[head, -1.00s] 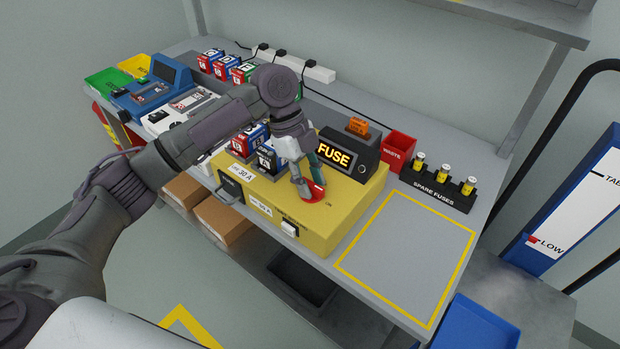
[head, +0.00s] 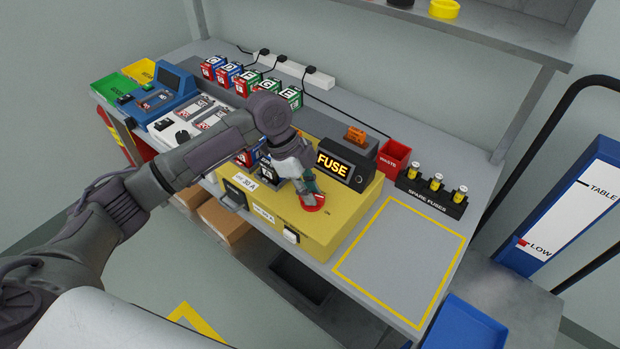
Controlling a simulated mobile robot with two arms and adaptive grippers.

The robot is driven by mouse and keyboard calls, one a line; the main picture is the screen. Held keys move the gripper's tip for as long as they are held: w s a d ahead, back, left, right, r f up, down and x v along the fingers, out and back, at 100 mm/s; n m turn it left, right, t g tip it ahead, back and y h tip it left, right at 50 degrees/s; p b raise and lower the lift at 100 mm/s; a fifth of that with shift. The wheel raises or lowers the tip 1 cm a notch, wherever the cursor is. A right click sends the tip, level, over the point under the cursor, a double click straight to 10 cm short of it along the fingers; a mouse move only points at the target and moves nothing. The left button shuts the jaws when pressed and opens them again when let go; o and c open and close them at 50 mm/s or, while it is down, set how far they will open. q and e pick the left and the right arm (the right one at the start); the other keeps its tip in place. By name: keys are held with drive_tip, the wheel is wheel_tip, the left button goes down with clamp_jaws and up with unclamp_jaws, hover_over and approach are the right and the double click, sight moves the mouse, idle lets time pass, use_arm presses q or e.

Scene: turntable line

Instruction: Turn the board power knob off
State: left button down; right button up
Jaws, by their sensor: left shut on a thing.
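The yellow power board (head: 348,222) sits on the grey bench. Its red round knob base (head: 313,203) shows on the top face, towards the front right. My left gripper (head: 308,194) reaches down over it from above and is shut on the knob, whose handle is mostly hidden by the fingers. The knob's exact angle cannot be told. A lit FUSE display (head: 334,164) stands behind the knob on the board. A white switch (head: 291,234) is on the board's front face. My right gripper is not in view.
A red waste bin (head: 394,158) and a black spare-fuse rack (head: 431,195) stand right of the board. A bare yellow-outlined area (head: 400,258) lies in front of them.

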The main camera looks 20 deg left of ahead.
use_arm(q)
drive_tip(key=n+t+p, duration=0.1)
drive_tip(key=n+p, duration=0.3)
drive_tip(key=p, duration=0.1)
drive_tip(key=n+t+y+p, duration=0.1)
drive_tip(key=n+p, duration=0.3)
drive_tip(key=p, duration=0.1)
drive_tip(key=n+t+y+p, duration=0.1)
drive_tip(key=n+p, duration=0.2)
drive_tip(key=p, duration=0.3)
drive_tip(key=shift+s+d+r+n+t, duration=0.15)
drive_tip(key=shift+s+r+n+t, duration=0.15)
drive_tip(key=shift+n+t, duration=0.1)
drive_tip(key=shift+w+f+n+t+y+p, duration=0.15)
drive_tip(key=shift+n+t+y+p, duration=0.3)
drive_tip(key=shift+n+p, duration=1)
drive_tip(key=shift+f, duration=0.1)
drive_tip(key=c, duration=1.1)
unclamp_jaws()
drive_tip(key=v, duration=1.2)
